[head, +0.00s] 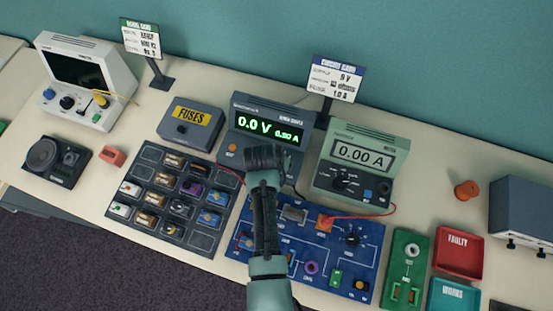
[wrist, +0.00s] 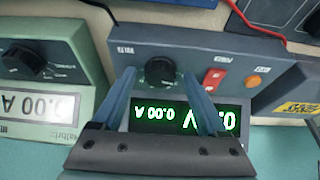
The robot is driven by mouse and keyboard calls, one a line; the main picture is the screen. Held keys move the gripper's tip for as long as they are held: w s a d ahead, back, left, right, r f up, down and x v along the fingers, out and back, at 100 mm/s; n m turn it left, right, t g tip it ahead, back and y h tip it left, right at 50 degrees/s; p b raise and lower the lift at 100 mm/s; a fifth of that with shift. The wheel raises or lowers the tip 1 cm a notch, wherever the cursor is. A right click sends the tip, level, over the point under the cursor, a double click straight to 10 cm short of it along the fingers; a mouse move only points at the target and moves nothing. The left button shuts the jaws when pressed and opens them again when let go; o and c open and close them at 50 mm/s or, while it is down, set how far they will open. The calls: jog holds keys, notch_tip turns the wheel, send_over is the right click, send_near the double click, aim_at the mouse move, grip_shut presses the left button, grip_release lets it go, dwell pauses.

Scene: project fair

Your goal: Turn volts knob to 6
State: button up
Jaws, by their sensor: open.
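The bench power supply (head: 236,125) is a dark grey box with a green display reading 0.0 V and 0.00 A. In the wrist view it appears upside down, with its black volts knob (wrist: 160,72) below a VOLTS label. My gripper (wrist: 158,76) is open, its two fingers apart with one on each side of the knob in the picture. I cannot tell whether they touch it. In the head view my gripper (head: 265,158) covers the lower front of the supply and hides the knob. A red switch (wrist: 214,79) and an orange button (wrist: 253,80) sit beside the knob.
A green meter (head: 330,160) reading 0.00 A stands close on the right. The fuses box (head: 180,133) is on the left. A blue circuit board (head: 255,225) with a red cable lies in front, under my arm. A circuit card sign (head: 333,78) stands behind.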

jog(key=shift+c, duration=0.3)
grip_shut()
